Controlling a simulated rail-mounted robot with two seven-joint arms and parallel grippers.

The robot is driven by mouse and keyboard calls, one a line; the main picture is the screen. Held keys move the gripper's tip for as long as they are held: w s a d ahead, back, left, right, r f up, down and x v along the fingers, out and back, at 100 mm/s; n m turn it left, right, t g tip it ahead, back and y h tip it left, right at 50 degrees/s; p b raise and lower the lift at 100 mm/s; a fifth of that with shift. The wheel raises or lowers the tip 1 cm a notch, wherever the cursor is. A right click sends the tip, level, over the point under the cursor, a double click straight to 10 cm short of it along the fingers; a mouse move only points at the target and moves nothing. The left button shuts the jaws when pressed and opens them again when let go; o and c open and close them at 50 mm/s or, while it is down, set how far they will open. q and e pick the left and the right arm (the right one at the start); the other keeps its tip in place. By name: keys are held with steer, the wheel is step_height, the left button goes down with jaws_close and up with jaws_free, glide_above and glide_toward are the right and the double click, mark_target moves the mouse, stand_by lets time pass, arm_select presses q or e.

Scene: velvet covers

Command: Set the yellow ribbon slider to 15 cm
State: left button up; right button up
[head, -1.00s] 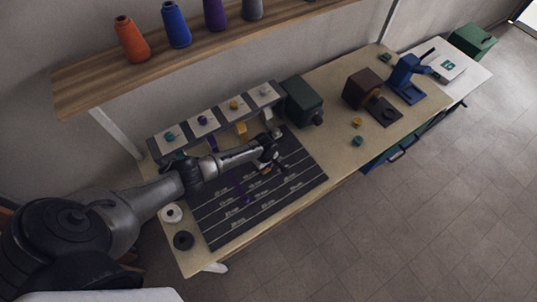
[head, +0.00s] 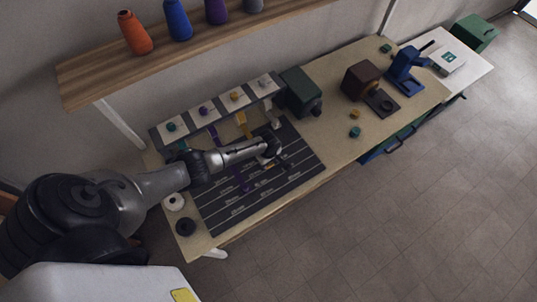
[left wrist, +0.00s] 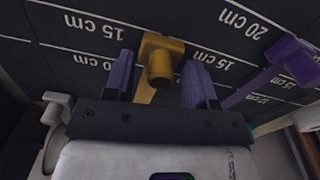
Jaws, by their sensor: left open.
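The yellow slider (left wrist: 160,66), with a round knob on a wide end piece, lies on the dark board (left wrist: 60,90) between my left gripper's open fingers. A gap shows on both sides of the knob. White lines and "15 cm" labels are beside it, but I cannot tell exactly which line its edge meets. In the head view the yellow ribbon (head: 242,120) runs down from the rack, and my left gripper (head: 272,152) covers its lower part. My left gripper also shows in the left wrist view (left wrist: 159,80). My right gripper is not in view.
A purple slider (left wrist: 290,55) lies close on the right in the left wrist view. The ribbon rack (head: 215,109) stands behind the board. A green box (head: 298,91), brown machine (head: 361,79) and blue press (head: 405,68) stand to the right. A shelf (head: 190,48) with spools hangs above.

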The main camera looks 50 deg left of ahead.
arm_select(q)
steer(key=shift+r, duration=0.35)
step_height(320, 180, up, 13)
steer(key=p, duration=0.2)
steer(key=shift+p, duration=0.4)
stand_by(0.4)
